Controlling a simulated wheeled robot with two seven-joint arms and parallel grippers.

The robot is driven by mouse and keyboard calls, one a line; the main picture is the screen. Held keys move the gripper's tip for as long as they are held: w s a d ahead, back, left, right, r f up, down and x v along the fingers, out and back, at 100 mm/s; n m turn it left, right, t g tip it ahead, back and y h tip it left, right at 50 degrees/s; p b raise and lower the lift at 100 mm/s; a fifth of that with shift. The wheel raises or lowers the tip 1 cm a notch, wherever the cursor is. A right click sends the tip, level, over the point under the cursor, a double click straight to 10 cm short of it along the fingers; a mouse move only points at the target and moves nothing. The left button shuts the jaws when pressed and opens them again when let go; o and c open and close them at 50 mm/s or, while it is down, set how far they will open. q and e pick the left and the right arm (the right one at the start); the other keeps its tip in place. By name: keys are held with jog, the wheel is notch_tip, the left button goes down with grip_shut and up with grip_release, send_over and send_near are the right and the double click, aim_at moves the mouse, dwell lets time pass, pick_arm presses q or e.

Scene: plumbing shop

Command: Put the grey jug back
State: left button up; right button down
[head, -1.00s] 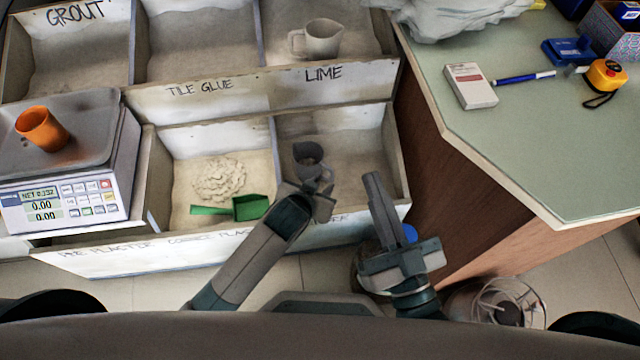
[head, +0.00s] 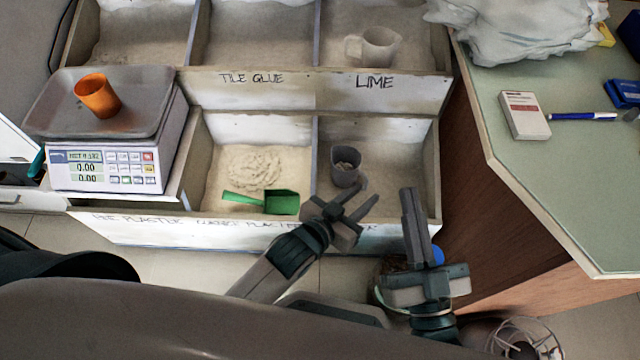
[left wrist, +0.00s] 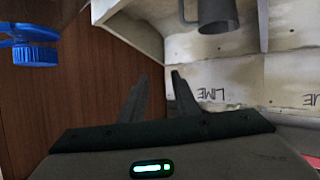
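A pale jug (head: 380,47) stands in the LIME bin behind. A green scoop (head: 280,202) lies in the front middle compartment. A scale (head: 105,150) with an orange cup (head: 97,95) is at left. A green-topped counter (head: 555,190) bounds the right side.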

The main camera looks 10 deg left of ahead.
pick_arm(q)
jog(key=s+a+r+t, duration=0.4)
jog(key=s+r, duration=0.1)
jog(key=r, duration=0.5)
jog(key=s+a+r+n+t+h, duration=0.1)
jog(key=s+a+r+t, duration=0.2)
jog(key=r, duration=0.6)
jog(key=shift+s+a+r+n+t, duration=0.3)
jog(key=shift+s+a+r+t, duration=0.1)
jog(key=shift+s, duration=0.75)
jog(key=shift+a, duration=0.1)
